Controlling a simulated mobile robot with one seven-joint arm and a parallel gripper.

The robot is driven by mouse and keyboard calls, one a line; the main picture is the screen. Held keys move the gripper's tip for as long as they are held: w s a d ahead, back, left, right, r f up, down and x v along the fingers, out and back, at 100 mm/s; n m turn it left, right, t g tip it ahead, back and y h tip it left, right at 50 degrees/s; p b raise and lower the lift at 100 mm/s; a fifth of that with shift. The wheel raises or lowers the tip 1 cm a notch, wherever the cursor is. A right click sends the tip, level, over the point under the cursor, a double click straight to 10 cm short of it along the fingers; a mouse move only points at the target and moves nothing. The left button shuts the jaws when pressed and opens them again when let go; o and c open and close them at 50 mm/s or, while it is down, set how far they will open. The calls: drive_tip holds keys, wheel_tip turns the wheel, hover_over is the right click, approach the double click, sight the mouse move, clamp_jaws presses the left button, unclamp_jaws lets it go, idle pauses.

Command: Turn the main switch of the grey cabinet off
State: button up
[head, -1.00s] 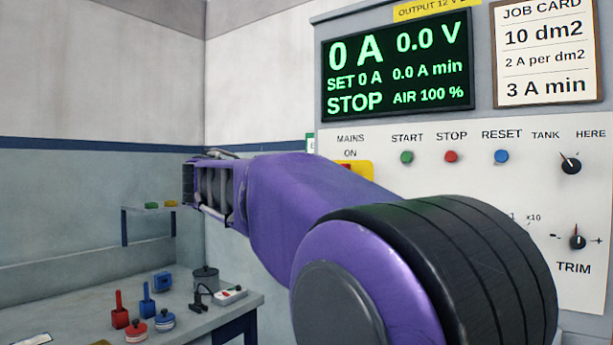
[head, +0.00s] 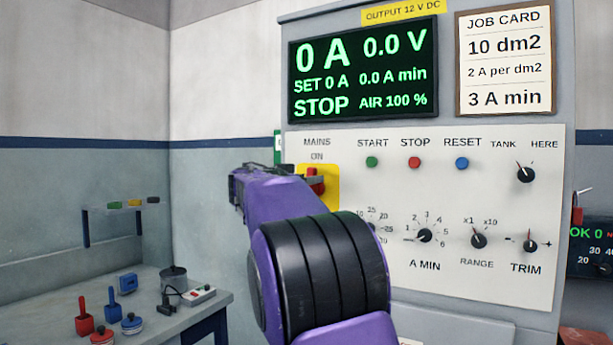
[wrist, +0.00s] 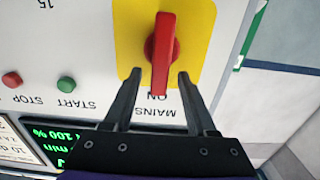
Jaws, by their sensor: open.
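The grey cabinet (head: 505,275) has a pale front panel with the red main switch (head: 314,178) on a yellow plate (head: 331,190) under the label MAINS ON. My purple arm partly hides the switch in the head view. In the upside-down wrist view the red switch handle (wrist: 161,52) stands lengthwise, its end toward the word ON. My gripper (wrist: 159,74) is open, its two dark fingers one on each side of the handle's near end, with gaps showing. I cannot tell whether the fingertips reach the handle's depth. The display reads 0 A, 0.0 V and STOP.
START (head: 372,162), STOP (head: 415,162) and RESET (head: 461,163) buttons sit right of the switch, with several knobs below. A workbench (head: 215,302) with small tools stands at lower left. A small wall shelf (head: 120,209) is behind it.

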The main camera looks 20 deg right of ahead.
clamp_jaws()
idle(0.4)
drive_tip(key=shift+w, duration=0.1)
drive_tip(key=shift+w+a+f+n+b, duration=0.15)
drive_tip(key=shift+w+a+f+n, duration=0.2)
drive_tip(key=shift+n, duration=2.6)
drive_tip(key=shift+w+a+f+n+b, duration=0.1)
drive_tip(key=shift+w+a+f+n, duration=0.3)
drive_tip(key=shift+n, duration=2.6)
drive_tip(key=shift+w+a+f+n+b, duration=0.2)
drive_tip(key=shift+f+n, duration=0.4)
drive_tip(key=shift+n, duration=2.35)
drive_tip(key=shift+d, duration=0.15)
unclamp_jaws()
